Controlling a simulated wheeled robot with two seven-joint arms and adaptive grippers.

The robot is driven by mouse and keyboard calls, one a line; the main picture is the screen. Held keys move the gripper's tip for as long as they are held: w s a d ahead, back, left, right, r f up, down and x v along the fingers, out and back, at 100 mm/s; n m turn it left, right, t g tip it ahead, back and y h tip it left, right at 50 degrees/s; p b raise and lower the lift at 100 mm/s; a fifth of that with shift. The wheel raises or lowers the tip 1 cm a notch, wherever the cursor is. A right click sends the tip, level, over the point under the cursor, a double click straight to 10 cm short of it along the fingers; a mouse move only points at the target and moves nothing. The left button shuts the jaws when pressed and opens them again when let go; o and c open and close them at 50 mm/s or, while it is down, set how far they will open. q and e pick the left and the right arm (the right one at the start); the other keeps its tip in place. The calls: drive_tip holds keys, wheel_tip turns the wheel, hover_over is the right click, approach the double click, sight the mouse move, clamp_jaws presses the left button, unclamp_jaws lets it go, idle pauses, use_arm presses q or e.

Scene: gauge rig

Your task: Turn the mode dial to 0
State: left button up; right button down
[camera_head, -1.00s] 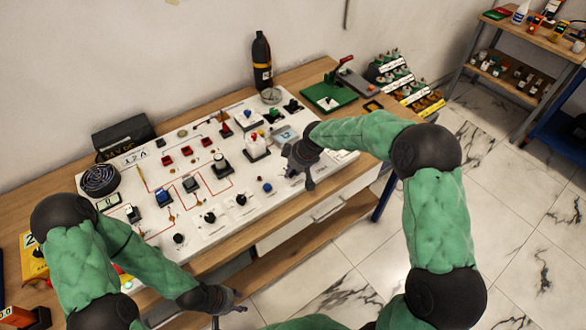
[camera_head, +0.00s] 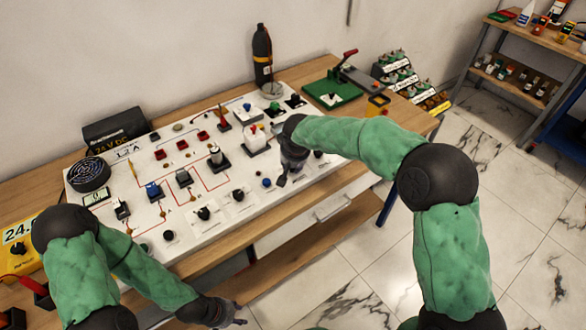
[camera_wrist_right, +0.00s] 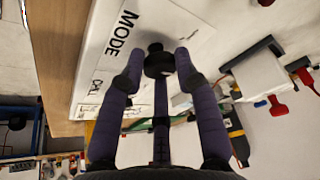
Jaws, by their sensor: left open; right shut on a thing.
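The mode dial (camera_wrist_right: 157,64) is a black round knob on the white panel. The word MODE is printed beside it in the right wrist view. My right gripper (camera_wrist_right: 158,58) is shut on this dial, with one purple finger on each side of it. In the head view my right gripper (camera_head: 282,181) points down at the panel's front right part, and it hides the dial there. The dial's pointer and scale cannot be read. My left gripper (camera_head: 241,314) is open and empty, low in front of the bench.
The white panel (camera_head: 222,228) carries several knobs, switches and red lines. A black dial (camera_head: 238,195) and a blue button (camera_head: 267,183) sit left of my right gripper. A black bottle (camera_head: 262,58) and a green board (camera_head: 331,93) stand behind.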

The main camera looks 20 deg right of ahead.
drive_tip(key=shift+w+r+m, duration=0.2)
drive_tip(key=shift+r+m, duration=0.05)
drive_tip(key=shift+m, duration=0.05)
drive_tip(key=c, duration=1.2)
unclamp_jaws()
drive_tip(key=o, duration=0.3)
drive_tip(key=shift+f, duration=0.15)
drive_tip(key=shift+s, duration=0.1)
drive_tip(key=v, duration=1.2)
drive_tip(key=shift+a, duration=0.1)
